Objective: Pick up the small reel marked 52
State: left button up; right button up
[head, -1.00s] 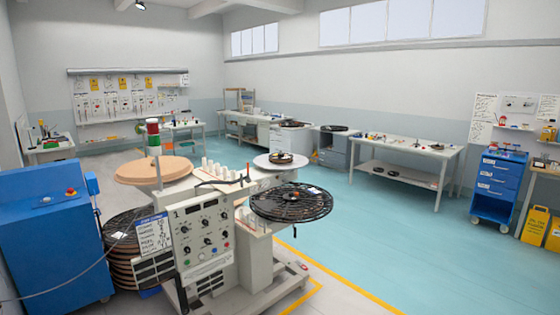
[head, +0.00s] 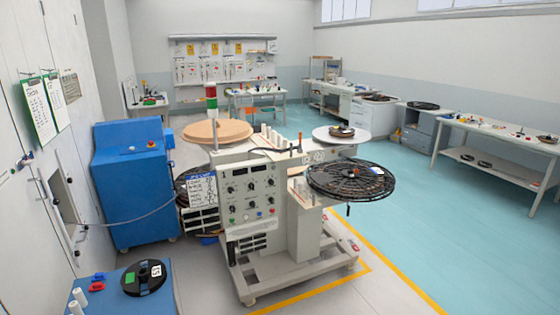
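A small black reel (head: 143,278) lies flat on a blue surface (head: 150,308) at the bottom left of the head view. It has a green patch and a white label with a turned number that I cannot read with certainty. Another small reel (head: 341,132) lies on a white round plate on the machine; no number on it is readable. Neither of my grippers is in view.
The grey rewind machine (head: 250,195) stands in the middle, with a large black slatted reel (head: 350,178) at its right. A blue cabinet (head: 133,185) stands left of it. White spools (head: 78,297) stand beside the small black reel. Turquoise floor lies open at right.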

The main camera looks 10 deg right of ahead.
aim_at(342, 130)
jog(key=i+l+z, duration=0.35)
jog(key=i+l, duration=0.25)
jog(key=l, duration=0.2)
jog(key=i+l+z, duration=0.4)
jog(key=i+l, duration=0.25)
jog(key=i, duration=0.1)
